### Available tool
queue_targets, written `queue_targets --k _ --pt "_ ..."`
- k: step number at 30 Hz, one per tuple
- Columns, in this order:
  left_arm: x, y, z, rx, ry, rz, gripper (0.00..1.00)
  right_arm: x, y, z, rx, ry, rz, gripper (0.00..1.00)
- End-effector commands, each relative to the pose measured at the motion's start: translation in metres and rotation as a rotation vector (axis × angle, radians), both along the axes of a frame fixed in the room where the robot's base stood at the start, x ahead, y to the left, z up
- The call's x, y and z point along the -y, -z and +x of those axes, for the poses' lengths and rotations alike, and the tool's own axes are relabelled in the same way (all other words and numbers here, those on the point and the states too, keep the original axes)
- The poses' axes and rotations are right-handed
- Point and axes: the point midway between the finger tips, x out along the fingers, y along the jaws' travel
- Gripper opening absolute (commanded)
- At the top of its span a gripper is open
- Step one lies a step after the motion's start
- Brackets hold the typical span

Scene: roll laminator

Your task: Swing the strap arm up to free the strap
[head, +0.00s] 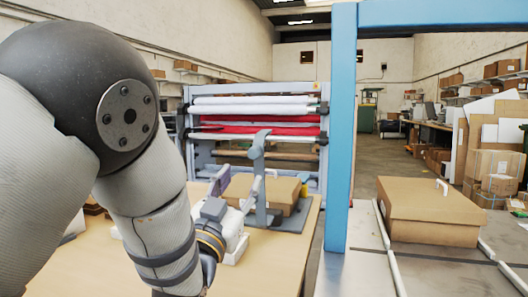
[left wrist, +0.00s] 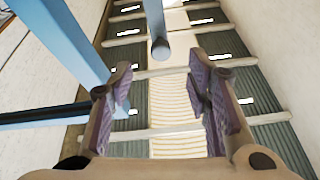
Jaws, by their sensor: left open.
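A grey-blue upright with a short slanted bar at its top, which looks like the strap arm (head: 259,148), stands on the wooden table just right of my left gripper. I cannot make out the strap. My right gripper is not in view.
A cardboard box (head: 276,191) sits behind the upright. A tall light-blue frame (head: 341,130) stands right of the table, with another carton (head: 432,205) beyond it. A rack of red and white rolls (head: 250,115) stands behind. The table's front (head: 265,270) is bare.

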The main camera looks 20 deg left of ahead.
Motion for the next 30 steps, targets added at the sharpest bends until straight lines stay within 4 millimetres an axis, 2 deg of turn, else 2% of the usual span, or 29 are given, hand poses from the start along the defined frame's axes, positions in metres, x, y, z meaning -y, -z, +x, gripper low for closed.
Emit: queue_targets --k 9,13,18,25,26,30 --pt "0.002 -0.026 0.070 0.000 0.000 0.000 0.44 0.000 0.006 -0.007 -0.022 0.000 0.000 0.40" --pt "0.003 -0.034 0.093 -0.002 0.001 0.000 0.44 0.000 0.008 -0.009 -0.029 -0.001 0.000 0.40" --pt "0.003 -0.042 0.106 -0.001 0.000 0.000 0.44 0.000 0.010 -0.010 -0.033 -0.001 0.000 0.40" --pt "0.003 -0.043 0.107 -0.001 0.000 0.000 0.44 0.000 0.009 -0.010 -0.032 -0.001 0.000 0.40" --pt "0.003 -0.043 0.107 -0.001 0.000 0.000 0.40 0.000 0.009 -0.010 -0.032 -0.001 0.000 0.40" --pt "0.003 -0.043 0.107 -0.001 0.000 0.000 0.08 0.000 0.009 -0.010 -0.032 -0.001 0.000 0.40"
